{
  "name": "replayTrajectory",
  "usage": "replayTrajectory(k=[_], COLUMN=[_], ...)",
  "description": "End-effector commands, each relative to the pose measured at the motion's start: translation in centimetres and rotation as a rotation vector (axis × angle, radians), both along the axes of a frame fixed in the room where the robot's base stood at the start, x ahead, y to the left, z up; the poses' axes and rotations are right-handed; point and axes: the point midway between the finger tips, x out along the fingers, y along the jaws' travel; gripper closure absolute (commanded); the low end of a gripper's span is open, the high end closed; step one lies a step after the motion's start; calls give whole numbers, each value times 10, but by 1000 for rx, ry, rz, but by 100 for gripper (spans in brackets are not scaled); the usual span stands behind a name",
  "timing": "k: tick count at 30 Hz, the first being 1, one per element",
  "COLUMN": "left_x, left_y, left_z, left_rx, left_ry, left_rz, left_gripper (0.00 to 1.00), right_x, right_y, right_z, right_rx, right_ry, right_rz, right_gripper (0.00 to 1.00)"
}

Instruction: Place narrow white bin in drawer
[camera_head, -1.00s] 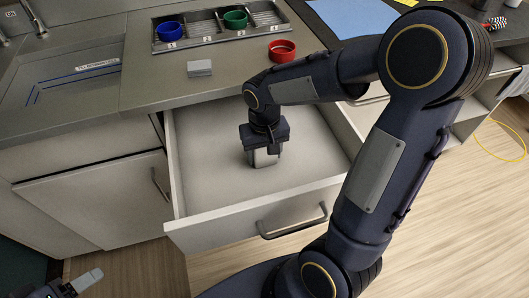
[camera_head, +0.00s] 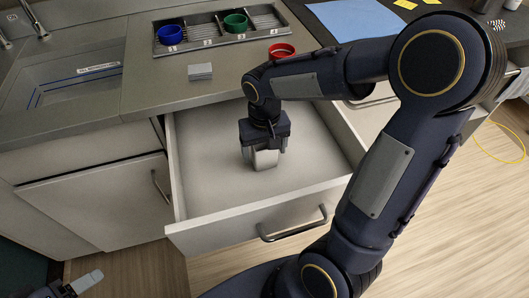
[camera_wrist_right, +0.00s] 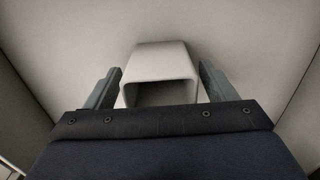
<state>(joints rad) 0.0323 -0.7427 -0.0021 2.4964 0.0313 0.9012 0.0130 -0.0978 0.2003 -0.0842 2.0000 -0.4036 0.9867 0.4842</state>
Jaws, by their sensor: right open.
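The narrow white bin (camera_head: 265,158) is inside the open drawer (camera_head: 205,200), under my right gripper (camera_head: 263,150). In the right wrist view the bin (camera_wrist_right: 162,62) shows its hollow opening toward the camera. The right gripper (camera_wrist_right: 160,82) is open, with one finger on each side of the bin and a visible gap at both sides. The drawer floor (camera_wrist_right: 80,40) surrounds the bin in that view. My left gripper (camera_head: 75,288) is at the bottom left corner, away from the drawer; its fingers are only partly seen.
The drawer walls stand close around my right gripper. The drawer floor left of the bin is clear.

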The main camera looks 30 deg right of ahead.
Motion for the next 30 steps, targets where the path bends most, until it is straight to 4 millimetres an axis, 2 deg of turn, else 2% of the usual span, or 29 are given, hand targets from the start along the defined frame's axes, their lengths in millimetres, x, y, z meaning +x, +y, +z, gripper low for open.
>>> replayTrajectory(k=[1, 6, 12, 18, 30], left_x=[0, 0, 0, 0, 0], left_y=[0, 0, 0, 0, 0], left_z=[6, 14, 20, 21, 21], left_rx=[0, 0, 0, 0, 0], left_ry=[0, 0, 0, 0, 0], left_rz=[0, 0, 0, 0, 0], left_gripper=[35, 35, 35, 35, 35], right_x=[1, 1, 1, 0, 0], right_y=[0, 0, 0, 0, 0], right_z=[16, 53, 84, 94, 93], right_rx=[2, 1, 1, 1, 0], right_ry=[-7, -5, -4, 0, 0], right_rz=[0, 0, 1, 1, 1], right_gripper=[22, 22, 22, 22, 22])
